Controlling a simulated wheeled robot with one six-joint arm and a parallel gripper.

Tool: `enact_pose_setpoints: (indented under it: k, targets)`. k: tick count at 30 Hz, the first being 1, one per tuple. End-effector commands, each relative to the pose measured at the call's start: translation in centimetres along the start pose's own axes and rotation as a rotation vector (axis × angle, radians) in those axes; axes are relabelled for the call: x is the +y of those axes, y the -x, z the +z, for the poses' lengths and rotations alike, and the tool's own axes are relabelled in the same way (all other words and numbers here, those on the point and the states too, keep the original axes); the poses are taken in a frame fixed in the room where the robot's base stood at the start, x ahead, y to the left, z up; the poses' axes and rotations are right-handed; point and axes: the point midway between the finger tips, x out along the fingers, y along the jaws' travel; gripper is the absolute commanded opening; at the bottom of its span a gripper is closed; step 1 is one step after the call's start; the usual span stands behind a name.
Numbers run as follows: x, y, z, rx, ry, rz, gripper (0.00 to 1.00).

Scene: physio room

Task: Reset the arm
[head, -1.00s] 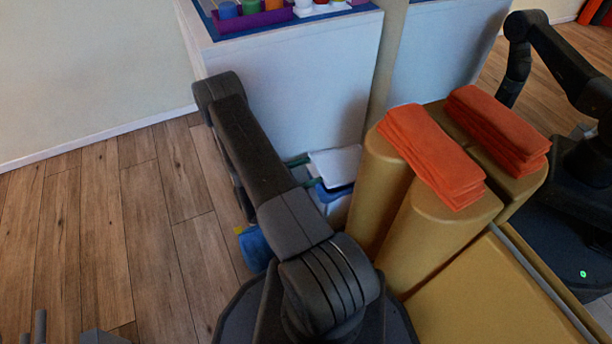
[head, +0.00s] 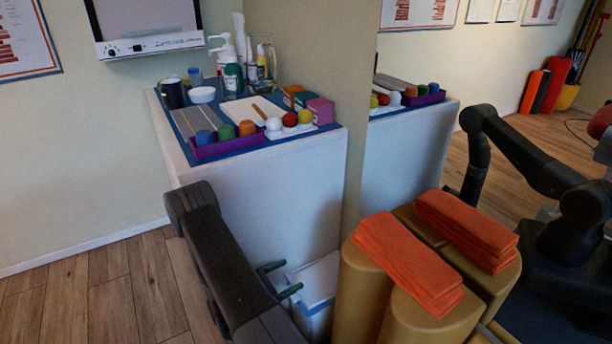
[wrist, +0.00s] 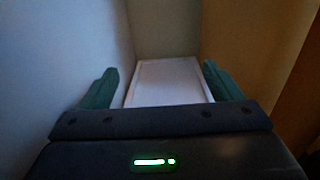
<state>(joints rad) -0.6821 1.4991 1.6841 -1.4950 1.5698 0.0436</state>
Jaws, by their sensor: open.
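My gripper (head: 283,279) is at the end of my dark arm, low beside the white cabinet (head: 265,205) in the head view. Its two green fingers stand apart. In the wrist view the gripper (wrist: 160,88) is open, with a finger at each side and nothing held. A white, flat-topped bin (head: 318,280) with a blue edge is just beyond the fingers. Its pale top (wrist: 168,80) shows between the fingers in the wrist view. I cannot tell whether they touch it.
A folded orange towel (head: 408,262) lies on tan rolls (head: 372,300) right of the gripper. The cabinet top holds a purple tray (head: 222,148), balls, bottles and a mug (head: 172,93). A mirror at right reflects the arm and towel. Wooden floor (head: 110,300) at left is clear.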

Motion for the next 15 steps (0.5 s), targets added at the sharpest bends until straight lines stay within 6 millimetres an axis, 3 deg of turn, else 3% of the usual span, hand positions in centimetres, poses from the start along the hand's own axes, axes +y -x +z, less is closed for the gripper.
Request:
enact_pose_setpoints:
  k: [1,6,15]
  targets:
    - [-0.1,-0.1,-1.4,0.000,0.003,-0.002,0.85]
    - [-0.3,-0.4,-4.3,0.001,0.002,-0.010,0.85]
    - [-0.5,-0.8,-7.3,0.002,0.002,-0.019,0.85]
